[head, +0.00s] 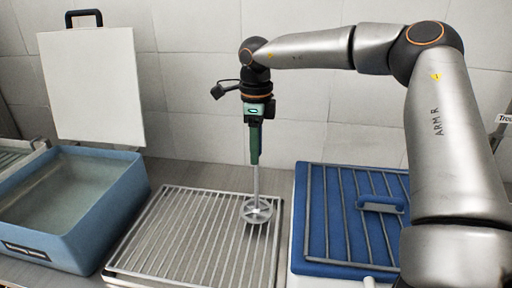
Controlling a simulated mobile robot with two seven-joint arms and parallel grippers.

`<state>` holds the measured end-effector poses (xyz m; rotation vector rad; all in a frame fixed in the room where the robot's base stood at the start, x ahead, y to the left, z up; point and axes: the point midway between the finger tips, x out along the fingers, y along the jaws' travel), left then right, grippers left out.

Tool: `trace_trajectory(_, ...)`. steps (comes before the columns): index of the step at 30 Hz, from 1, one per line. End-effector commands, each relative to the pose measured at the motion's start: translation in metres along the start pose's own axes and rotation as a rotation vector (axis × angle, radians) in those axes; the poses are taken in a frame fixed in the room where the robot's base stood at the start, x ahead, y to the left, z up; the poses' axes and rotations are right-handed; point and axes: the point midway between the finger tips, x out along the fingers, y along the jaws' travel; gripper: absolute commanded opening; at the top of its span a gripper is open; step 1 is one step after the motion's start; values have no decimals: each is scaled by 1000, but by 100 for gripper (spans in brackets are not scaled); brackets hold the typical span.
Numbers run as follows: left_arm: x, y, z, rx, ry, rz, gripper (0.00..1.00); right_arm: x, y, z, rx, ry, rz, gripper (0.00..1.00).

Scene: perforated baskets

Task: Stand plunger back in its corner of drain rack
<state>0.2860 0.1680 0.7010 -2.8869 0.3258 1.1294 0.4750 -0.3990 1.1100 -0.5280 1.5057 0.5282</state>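The plunger has a dark green handle (255,146), a thin metal rod and a round metal disc with openings at its lower end. It hangs upright with the disc over the far right part of the wire drain rack (150,247). I cannot tell whether the disc touches the bars. My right gripper (257,119) points straight down and is shut on the top of the green handle. The fingertips are small and partly hidden by the gripper's body. My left gripper is out of view.
A blue basin (98,225) stands left of the rack. A white board (93,85) with a black handle leans at the back wall. Right of the rack lies a blue tray (303,225) with metal bars and a blue handled piece (381,206). The rack's bars look otherwise bare.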

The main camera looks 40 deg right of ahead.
Motion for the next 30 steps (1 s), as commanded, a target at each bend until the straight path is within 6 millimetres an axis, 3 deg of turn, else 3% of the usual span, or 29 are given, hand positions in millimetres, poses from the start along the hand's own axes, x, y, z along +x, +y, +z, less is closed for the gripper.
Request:
trace_trajectory(3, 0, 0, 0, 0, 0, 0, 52, 0, 0, 0, 0, 0, 0, 59)
trace_trajectory(14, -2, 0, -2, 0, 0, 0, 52, -8, 0, 0, 0, -1, -2, 59)
trace_trajectory(30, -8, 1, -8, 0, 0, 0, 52, -111, -1, 0, 2, 0, -3, 59)
